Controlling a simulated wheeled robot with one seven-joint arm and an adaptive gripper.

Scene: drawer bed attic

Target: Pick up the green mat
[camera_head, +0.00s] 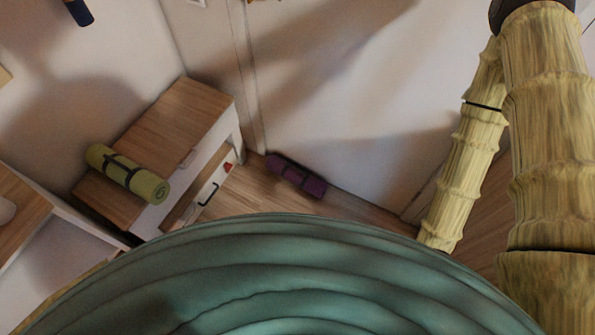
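The green mat (127,174) is rolled up, with dark straps around it. It lies on its side on the wooden top of a small white cabinet (181,112), at the left of the head view. Its spiral end faces the lower right, towards the cabinet's front edge. Nothing is touching it from above. My gripper is not in view; only links of my arm show at the right, well away from the mat.
A rolled purple mat (296,176) lies on the wooden floor by the wall. The cabinet has an open drawer (208,190) with a dark handle. Another wood-topped piece (22,212) stands at the left edge. A large teal ribbed surface (290,275) fills the bottom foreground.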

